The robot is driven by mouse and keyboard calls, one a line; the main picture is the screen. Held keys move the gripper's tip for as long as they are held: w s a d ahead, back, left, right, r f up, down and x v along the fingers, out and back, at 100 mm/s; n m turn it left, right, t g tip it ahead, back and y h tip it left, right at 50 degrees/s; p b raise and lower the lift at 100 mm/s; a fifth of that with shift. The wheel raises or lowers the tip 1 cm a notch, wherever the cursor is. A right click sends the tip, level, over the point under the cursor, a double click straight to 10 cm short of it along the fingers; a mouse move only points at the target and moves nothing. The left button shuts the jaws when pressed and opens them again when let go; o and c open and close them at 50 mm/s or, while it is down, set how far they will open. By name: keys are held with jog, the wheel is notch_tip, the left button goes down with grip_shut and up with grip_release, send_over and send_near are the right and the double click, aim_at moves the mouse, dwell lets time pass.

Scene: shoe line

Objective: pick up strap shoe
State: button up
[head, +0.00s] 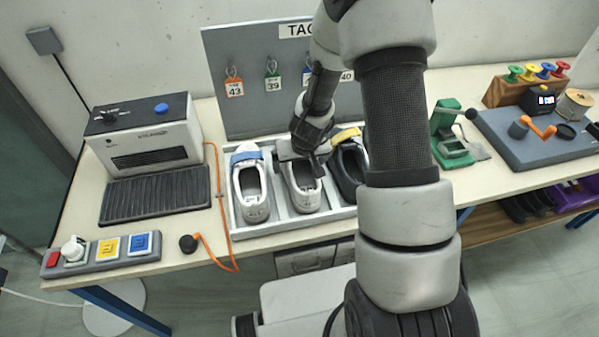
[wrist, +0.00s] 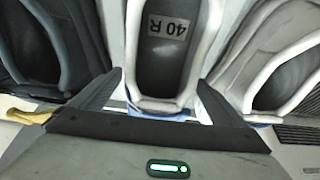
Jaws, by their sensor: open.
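Three shoes stand side by side in a divided light tray (head: 295,228). The left one is a pale shoe (head: 252,192) with a blue strap. The middle one is a pale shoe (head: 303,197), its far end covered by my gripper (head: 309,152). The right one is a dark shoe (head: 350,172) with a yellow strap, partly behind my arm. In the wrist view, the middle shoe (wrist: 163,104) shows a "40 R" label inside and a bit of blue at its near end. My gripper (wrist: 163,88) is open, one finger on each side of that end. Contact cannot be told.
Behind the tray stands a grey tag board (head: 240,60) with hanging numbered tags. A grey machine (head: 148,135) and a button panel (head: 100,254) are at left. A green fixture (head: 450,140) and a grey board with an orange crank (head: 537,128) are at right.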

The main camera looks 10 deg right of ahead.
jog(key=shift+f, duration=0.1)
jog(key=c, duration=1.4)
notch_tip(320, 180, up, 9)
jog(key=shift+p, duration=0.95)
jog(key=s+r, duration=0.1)
jog(key=s, duration=0.1)
jog(key=s+r, duration=0.2)
jog(key=s, duration=0.1)
jog(key=s+r, duration=0.1)
jog(key=s, duration=0.2)
jog(key=shift+s+r, duration=0.15)
jog(key=shift+r, duration=0.25)
